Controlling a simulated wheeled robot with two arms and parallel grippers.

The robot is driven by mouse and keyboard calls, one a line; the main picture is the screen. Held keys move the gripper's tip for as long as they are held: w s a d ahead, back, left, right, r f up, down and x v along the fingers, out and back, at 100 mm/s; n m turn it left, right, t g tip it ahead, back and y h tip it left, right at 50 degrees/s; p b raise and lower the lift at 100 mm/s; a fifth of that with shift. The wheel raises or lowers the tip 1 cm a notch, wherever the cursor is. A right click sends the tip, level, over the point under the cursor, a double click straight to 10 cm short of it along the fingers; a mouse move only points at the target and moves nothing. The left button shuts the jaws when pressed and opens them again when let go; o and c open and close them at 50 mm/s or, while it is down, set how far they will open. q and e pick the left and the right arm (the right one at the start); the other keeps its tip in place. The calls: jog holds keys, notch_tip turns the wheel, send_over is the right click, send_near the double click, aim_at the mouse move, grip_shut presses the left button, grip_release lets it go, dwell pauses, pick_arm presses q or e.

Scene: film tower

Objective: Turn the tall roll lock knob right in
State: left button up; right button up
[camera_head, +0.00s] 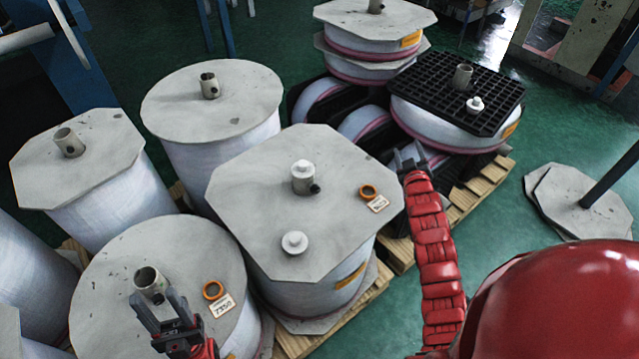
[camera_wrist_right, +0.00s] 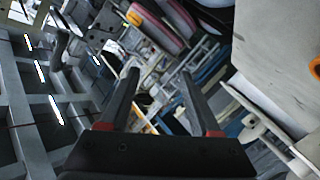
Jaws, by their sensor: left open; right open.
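The central tall roll (camera_head: 300,265) has a grey octagonal top plate (camera_head: 255,185). A white lock knob (camera_head: 302,168) sits on the plate's central tube, which has a dark side hole. A second white knob (camera_head: 294,243) sits nearer on the same plate. My right gripper (camera_head: 408,157) is open, beyond the plate's right edge and apart from both knobs. In the right wrist view the right gripper (camera_wrist_right: 160,78) has nothing between its fingers, and neither knob shows. My left gripper (camera_head: 160,308) is open over the front-left round roll, close to its metal tube (camera_head: 150,283); whether they touch is unclear.
An orange ring (camera_head: 369,191) and a tag (camera_head: 378,203) lie on the central plate. Another white knob (camera_head: 475,104) sits on the black grid pallet (camera_head: 425,75) at back right. Several tubed rolls stand at left. Loose plates (camera_head: 565,195) lie on green floor at right.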

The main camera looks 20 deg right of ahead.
jog(key=s+a+r+n+g+y+p, duration=0.15)
jog(key=s+a+r+g+y, duration=0.35)
jog(key=a, duration=0.6)
jog(key=s+a+g+y+p, duration=0.2)
jog(key=s+a+y, duration=0.3)
jog(key=a, duration=0.6)
jog(key=h, duration=0.1)
send_near(317, 190)
jog(key=x, duration=0.8)
jog(key=shift+w+a+f+p, duration=0.1)
jog(key=shift+w+f+p, duration=0.1)
jog(key=shift+p, duration=0.2)
grip_shut()
